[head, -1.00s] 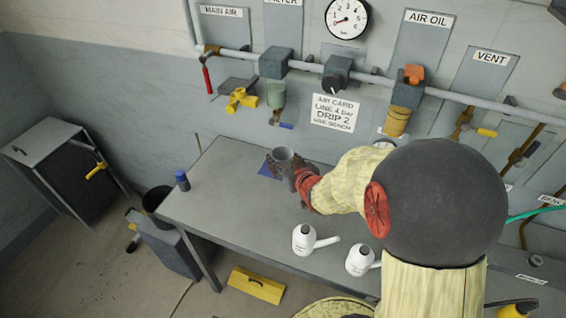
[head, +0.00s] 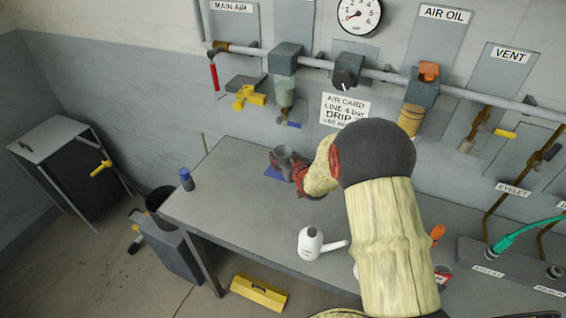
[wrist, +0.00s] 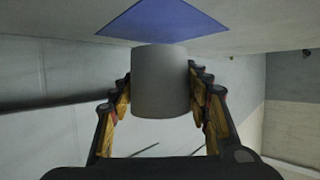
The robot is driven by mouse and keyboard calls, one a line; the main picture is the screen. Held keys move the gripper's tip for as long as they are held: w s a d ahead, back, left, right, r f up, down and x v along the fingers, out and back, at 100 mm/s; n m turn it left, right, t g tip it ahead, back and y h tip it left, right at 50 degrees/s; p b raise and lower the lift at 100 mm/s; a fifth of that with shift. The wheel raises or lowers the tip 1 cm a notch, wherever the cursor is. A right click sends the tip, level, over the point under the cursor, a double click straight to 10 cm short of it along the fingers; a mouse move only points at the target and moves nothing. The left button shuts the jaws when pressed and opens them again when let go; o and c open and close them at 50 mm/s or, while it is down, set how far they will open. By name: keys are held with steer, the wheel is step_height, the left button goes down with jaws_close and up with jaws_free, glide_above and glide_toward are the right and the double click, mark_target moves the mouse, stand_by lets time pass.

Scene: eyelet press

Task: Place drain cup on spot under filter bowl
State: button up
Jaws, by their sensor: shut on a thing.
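The drain cup (head: 284,152) is a grey cylinder, held roughly upright by my gripper (head: 284,166) over the back of the bench. In the wrist view the cup (wrist: 160,82) sits between the two fingers, which are shut on its sides. The blue spot (head: 272,173) lies on the bench top, partly hidden by the cup and gripper. In the wrist view the blue spot (wrist: 165,18) shows just beyond the cup's end; I cannot tell whether they touch. The filter bowl (head: 284,92) is a greenish cup under a grey block on the wall pipe, above the drain cup.
A yellow-handled valve (head: 249,97) and a drain tap (head: 290,124) project from the wall near the filter bowl. A blue-capped container (head: 186,180) stands at the bench's left end. A white oil can (head: 312,243) stands near the front. The bench's left part is clear.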

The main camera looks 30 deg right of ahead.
steer(key=shift+f, duration=0.85)
steer(key=shift+f, duration=0.1)
steer(key=shift+f+b, duration=0.15)
steer(key=shift+b, duration=0.2)
steer(key=o, duration=1.2)
steer(key=shift+c, duration=0.2)
